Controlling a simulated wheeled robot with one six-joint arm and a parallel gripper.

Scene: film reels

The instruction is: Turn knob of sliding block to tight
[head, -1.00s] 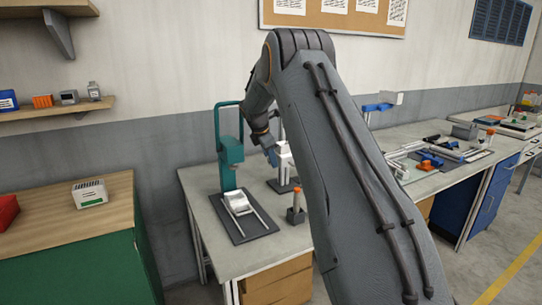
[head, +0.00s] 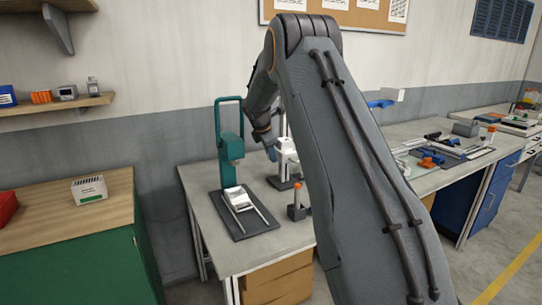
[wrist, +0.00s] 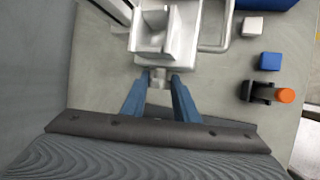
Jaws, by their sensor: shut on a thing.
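The white sliding block (head: 287,148) sits on an upright post stand at the back of the near bench, partly hidden by my arm in the head view. In the wrist view the light grey block (wrist: 180,45) fills the top middle, with a short grey knob (wrist: 159,80) on its near side. My gripper (wrist: 160,77) has its two blue fingers on either side of the knob, shut on it. In the head view my gripper (head: 271,152) reaches the block from the left. Any tight mark is not visible.
A teal press (head: 229,145) stands left of the block, with a white part on a dark mat (head: 248,222) before it. A small orange-topped post (head: 297,200) stands near the bench's front. Small white and blue blocks lie to the right in the wrist view.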

